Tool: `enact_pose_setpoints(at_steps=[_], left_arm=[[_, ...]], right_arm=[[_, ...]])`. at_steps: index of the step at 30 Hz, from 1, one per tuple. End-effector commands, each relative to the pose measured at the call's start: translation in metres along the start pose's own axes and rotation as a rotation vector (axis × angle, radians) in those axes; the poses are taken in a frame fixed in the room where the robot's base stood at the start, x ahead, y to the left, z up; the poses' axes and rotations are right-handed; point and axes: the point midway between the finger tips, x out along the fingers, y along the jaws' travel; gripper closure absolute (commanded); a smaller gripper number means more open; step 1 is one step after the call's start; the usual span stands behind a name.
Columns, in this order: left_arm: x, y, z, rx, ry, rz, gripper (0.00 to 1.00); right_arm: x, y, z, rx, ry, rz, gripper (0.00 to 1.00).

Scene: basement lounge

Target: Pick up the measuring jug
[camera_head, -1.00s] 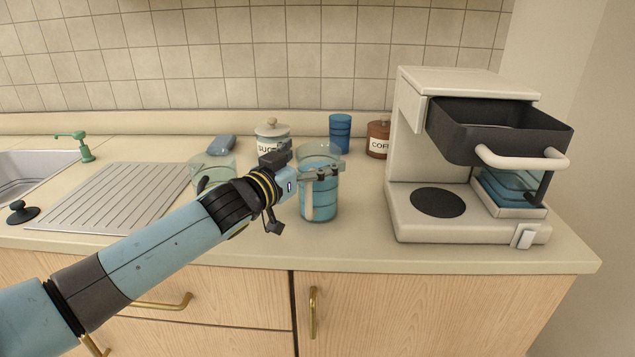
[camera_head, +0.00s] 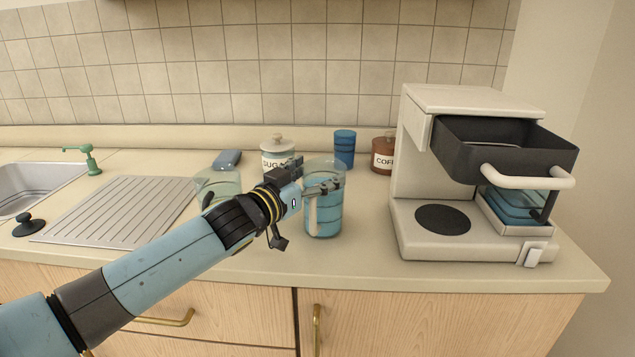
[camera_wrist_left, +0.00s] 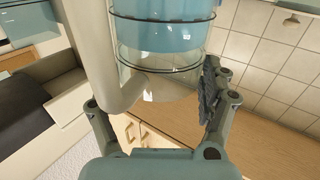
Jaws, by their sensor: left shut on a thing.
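The measuring jug (camera_head: 326,216) is a clear vessel with a pale handle, blue contents and dark rings. It stands upright at the front of the counter. My left gripper (camera_head: 326,187) reaches it from the left, near its upper part, and is shut on it. In the left wrist view the jug (camera_wrist_left: 165,35) and its handle are close up, with the gripper's fingers (camera_wrist_left: 158,108) to either side. The exact contact is partly hidden. My right gripper is not in view.
A coffee maker (camera_head: 415,170) stands right of the jug. A glass carafe (camera_head: 217,184) is partly behind my left arm. A sugar jar (camera_head: 277,147), a blue cup (camera_head: 344,150) and a coffee jar (camera_head: 383,160) stand behind. The sink and drainboard (camera_head: 120,210) are left.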

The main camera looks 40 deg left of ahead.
Motion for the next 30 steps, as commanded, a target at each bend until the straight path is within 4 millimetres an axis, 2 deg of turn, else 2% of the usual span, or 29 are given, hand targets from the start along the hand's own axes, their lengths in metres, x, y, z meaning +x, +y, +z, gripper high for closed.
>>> enact_pose_setpoints(at_steps=[5,12,15,21,30], left_arm=[[0.001,0.001,-0.017,0.000,0.006,0.002,0.78],[0.001,0.001,-0.051,-0.002,0.007,0.002,0.78],[-0.017,0.005,-0.048,0.003,0.007,0.004,0.78],[-0.052,0.015,-0.067,0.005,0.006,0.006,0.78],[-0.100,0.028,-0.101,0.004,0.004,0.004,0.78]], right_arm=[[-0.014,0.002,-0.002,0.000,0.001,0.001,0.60],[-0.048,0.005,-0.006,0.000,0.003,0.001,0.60],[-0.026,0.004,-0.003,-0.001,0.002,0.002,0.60],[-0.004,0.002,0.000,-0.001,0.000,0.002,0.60],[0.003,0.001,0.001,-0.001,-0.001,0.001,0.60]])
